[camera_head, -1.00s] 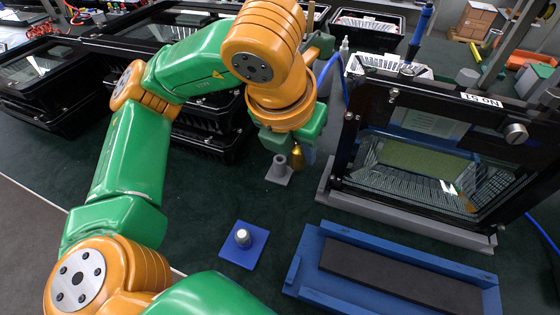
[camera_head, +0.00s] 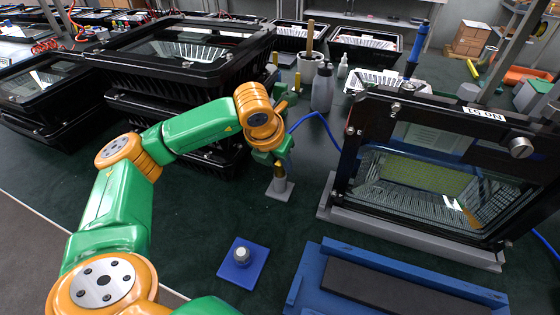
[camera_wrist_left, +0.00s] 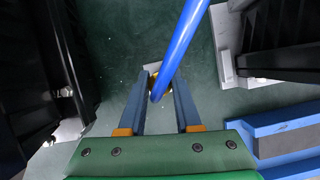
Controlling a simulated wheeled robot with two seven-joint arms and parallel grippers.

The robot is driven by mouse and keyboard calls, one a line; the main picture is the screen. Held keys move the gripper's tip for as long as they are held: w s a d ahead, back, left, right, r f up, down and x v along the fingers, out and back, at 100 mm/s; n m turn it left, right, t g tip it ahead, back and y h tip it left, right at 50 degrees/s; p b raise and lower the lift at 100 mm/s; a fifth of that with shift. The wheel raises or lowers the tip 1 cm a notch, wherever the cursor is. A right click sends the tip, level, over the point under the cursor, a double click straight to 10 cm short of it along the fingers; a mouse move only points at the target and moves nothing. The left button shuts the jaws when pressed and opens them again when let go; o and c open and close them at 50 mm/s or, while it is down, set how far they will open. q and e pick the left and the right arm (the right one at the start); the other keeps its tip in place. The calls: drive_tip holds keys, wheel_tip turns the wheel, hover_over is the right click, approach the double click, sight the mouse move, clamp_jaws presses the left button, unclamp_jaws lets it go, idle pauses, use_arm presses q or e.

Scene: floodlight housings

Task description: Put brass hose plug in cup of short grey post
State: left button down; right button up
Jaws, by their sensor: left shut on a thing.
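My left gripper (camera_head: 273,158) is shut on the brass hose plug (camera_head: 279,171), which points down just below the fingers in the head view. The short grey post (camera_head: 279,187) stands on the dark green table directly under it. The plug's lower end meets the post's cup rim in this view; I cannot tell how far inside it is. In the left wrist view the fingers (camera_wrist_left: 160,82) close around the plug, of which a small brass part (camera_wrist_left: 151,74) shows. A blue hose (camera_wrist_left: 181,45) crosses over it and hides most of the post. My right gripper is not in view.
A framed floodlight housing (camera_head: 425,165) stands right of the post. Stacked black housings (camera_head: 180,80) are close on the left. Nearer are a blue plate (camera_head: 243,264) with a metal knob and a blue tray (camera_head: 318,271). A grey bottle (camera_head: 323,90) stands behind.

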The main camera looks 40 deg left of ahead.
use_arm(q)
drive_tip(key=shift+f, duration=0.2)
drive_tip(key=c, duration=0.6)
unclamp_jaws()
drive_tip(key=shift+r, duration=0.1)
drive_tip(key=shift+r, duration=0.35)
drive_tip(key=v, duration=1.1)
drive_tip(key=shift+s+r, duration=0.15)
drive_tip(key=shift+r, duration=0.15)
